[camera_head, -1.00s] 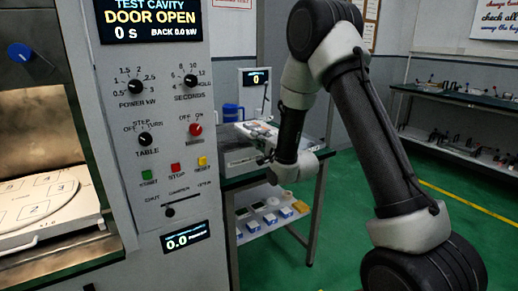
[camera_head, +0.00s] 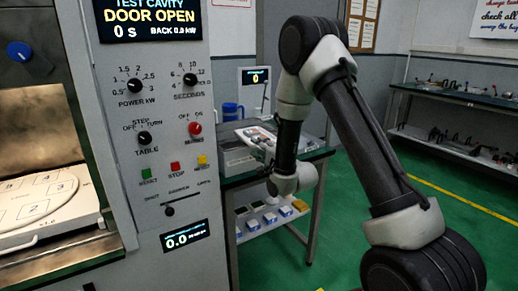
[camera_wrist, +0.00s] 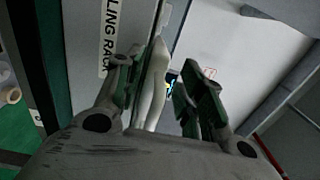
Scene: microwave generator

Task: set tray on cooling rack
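A pale tray (camera_head: 256,137) with small items on it lies on a grey, box-like rack (camera_head: 238,160) on the side table, right of the machine. In the head view my wrist is at the table's front right, and my fingertips are hidden or too small to make out.
The machine's cavity at the left is open, with a white numbered plate (camera_head: 45,208) inside. A blue mug (camera_head: 231,112) and a small display reading 0 (camera_head: 255,76) stand behind the rack. A lower shelf (camera_head: 265,222) holds small boxes. A far bench (camera_head: 460,105) is at the right.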

